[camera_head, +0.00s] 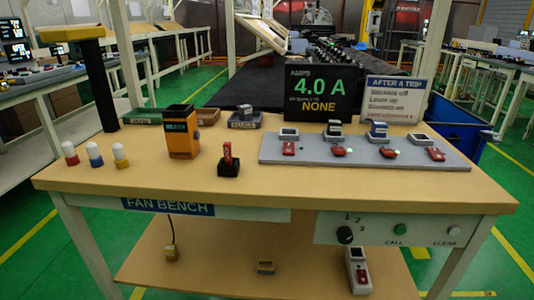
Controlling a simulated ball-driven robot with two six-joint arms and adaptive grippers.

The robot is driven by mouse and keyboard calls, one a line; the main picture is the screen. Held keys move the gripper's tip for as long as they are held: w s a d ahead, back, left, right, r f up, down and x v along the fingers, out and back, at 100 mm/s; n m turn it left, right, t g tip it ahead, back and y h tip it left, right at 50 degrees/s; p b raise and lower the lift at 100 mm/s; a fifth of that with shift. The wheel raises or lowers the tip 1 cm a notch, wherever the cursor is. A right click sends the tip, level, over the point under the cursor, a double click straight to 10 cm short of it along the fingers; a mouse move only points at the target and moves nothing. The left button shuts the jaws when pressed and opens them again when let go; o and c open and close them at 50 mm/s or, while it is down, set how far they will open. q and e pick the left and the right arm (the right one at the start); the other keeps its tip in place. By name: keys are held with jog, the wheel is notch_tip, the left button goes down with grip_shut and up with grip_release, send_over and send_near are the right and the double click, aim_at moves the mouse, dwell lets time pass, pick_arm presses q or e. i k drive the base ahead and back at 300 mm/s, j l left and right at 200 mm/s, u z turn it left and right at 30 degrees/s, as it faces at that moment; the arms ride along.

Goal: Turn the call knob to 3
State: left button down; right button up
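The call knob (345,235) is a round black knob on the pale panel (378,238) under the bench's front right edge. The numbers 1, 2 and 3 arc above it and to its right. The knob's pointer is too small to read, so I cannot tell which number it faces. To its right are a green button (400,229) over the word CALL and a pale button (453,231) over the word CLEAR. Neither of my grippers is in view.
The tan bench top (300,198) carries an orange holder (182,135), a small black block with a red part (228,163), and a grey board (270,150) with several switches. A screen (320,93) reads 4.0 A. A white-and-red device (358,270) is on the lower shelf.

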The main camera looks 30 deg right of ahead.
aim_at(345, 236)
jog(key=z, duration=1.95)
